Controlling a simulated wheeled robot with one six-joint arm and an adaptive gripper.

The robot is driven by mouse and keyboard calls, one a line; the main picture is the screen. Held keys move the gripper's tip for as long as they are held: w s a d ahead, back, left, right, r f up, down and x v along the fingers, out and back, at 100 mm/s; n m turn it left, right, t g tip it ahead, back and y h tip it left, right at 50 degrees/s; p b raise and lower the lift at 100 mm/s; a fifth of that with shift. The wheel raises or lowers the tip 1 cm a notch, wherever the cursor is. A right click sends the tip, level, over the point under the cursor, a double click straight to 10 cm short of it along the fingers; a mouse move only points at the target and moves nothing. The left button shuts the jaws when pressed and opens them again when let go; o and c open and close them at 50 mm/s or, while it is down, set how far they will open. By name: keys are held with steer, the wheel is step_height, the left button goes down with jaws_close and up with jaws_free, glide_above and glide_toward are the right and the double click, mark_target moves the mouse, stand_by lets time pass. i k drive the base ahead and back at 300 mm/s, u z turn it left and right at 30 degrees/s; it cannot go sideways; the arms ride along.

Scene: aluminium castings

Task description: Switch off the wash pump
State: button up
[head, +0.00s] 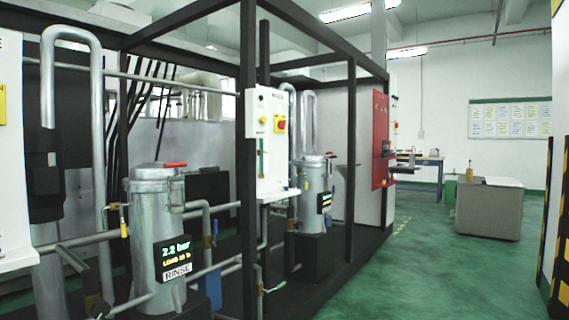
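A white control panel (264,145) hangs on the dark frame near the picture's middle. It carries a red and yellow rotary switch (279,124), small buttons and a small label too blurred to read. A second white panel (12,160) is cut off by the left edge, with a yellow patch (2,103) on it. I cannot tell which panel serves the wash pump. A grey metal vessel (157,235) marked RINSE has a display (175,255) reading 2.2 bar. A similar vessel (312,195) stands farther back; its display is unreadable. My gripper is not in view.
Dark frame posts (248,180) and grey pipes stand around the vessels. A red panel (380,140) is at the far end. A grey block-shaped cabinet (488,208) stands at the right, and a black and yellow striped post (560,230) at the right edge. The green floor (420,270) between is clear.

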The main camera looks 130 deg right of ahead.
mark_target(281, 124)
steer(key=z, duration=0.2)
steer(key=k, duration=1.15)
steer(key=z, duration=4)
steer(key=i, duration=0.2)
steer(key=z, duration=1)
steer(key=i, duration=1.05)
steer(key=z, duration=0.3)
steer(key=i, duration=0.95)
steer(key=u, duration=0.5)
